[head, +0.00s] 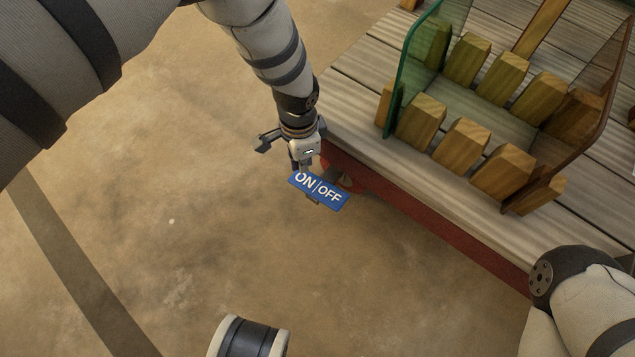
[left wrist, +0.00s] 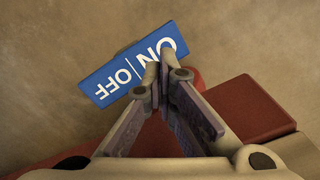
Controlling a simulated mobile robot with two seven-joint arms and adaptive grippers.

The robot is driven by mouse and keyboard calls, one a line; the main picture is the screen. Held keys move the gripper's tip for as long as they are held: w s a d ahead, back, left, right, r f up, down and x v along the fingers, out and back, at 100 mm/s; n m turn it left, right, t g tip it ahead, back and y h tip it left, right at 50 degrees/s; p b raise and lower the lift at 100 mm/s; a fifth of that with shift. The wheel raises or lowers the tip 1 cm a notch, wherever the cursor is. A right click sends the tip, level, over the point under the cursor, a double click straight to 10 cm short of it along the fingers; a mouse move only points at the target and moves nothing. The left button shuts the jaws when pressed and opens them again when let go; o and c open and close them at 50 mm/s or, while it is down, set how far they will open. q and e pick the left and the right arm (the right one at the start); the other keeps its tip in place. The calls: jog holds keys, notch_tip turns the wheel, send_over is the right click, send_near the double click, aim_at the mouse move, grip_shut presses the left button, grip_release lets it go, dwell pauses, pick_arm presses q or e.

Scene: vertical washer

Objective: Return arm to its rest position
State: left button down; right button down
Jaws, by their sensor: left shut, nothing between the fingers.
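My left arm (head: 270,45) reaches down from the top in the head view. Its gripper (head: 305,168) is over the floor beside the wooden table's corner, close to a blue ON|OFF sign (head: 328,192). In the left wrist view the two fingers of this gripper (left wrist: 160,78) come together at their tips, with nothing between them. The sign (left wrist: 125,75) lies just beyond the fingertips there; I cannot tell whether they touch it. A red rounded part (left wrist: 197,80) is partly hidden behind the fingers. My right gripper is not in view.
A plank table (head: 365,95) with a red side (head: 450,232) stands at right. On it are wooden blocks (head: 461,142) in two rows and a green transparent panel (head: 408,65). A red block (left wrist: 250,108) shows in the left wrist view. The floor (head: 180,200) at left is clear.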

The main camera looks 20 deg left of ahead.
pick_arm(q)
notch_tip(320, 180, up, 3)
jog(key=shift+f+p, duration=0.1)
jog(key=shift+p, duration=0.55)
